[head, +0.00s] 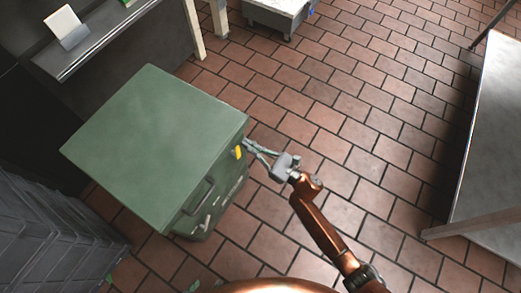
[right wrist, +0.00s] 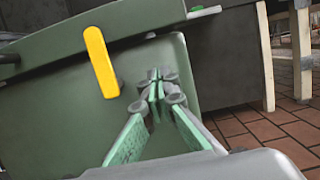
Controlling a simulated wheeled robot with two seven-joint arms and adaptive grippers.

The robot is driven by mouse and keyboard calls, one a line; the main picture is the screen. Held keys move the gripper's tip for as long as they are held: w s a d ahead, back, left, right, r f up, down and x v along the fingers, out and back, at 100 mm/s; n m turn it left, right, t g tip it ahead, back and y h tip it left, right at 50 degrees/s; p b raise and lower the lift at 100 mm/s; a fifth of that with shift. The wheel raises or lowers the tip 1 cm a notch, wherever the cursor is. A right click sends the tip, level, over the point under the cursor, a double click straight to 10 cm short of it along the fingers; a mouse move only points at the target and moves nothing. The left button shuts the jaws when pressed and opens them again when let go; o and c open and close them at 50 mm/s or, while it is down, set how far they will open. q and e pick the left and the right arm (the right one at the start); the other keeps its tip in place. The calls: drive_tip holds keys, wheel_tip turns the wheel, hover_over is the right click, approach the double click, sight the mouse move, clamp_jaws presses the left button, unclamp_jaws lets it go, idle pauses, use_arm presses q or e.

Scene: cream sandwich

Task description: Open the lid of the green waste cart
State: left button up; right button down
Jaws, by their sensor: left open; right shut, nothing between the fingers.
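The green waste cart (head: 215,195) stands left of centre in the head view. Its flat green lid (head: 155,140) lies closed on top. A yellow tab (head: 238,152) sits just below the lid's edge near the right corner; the tab also shows large in the right wrist view (right wrist: 102,62). My right gripper (head: 249,143) is shut and empty beside that corner. In the right wrist view its fingertips (right wrist: 157,78) are below the lid's rim (right wrist: 150,22), in front of the cart's side wall, right of the tab. I cannot tell whether they touch it. My left gripper is not in view.
A dark counter (head: 95,45) with a white card (head: 67,27) stands behind the cart. Grey ribbed panels (head: 50,235) are close at its left. A metal table (head: 490,150) stands at the far right. The tiled floor (head: 350,110) between is clear.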

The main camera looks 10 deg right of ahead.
drive_tip(key=shift+d+r, duration=0.1)
drive_tip(key=shift+r, duration=1.85)
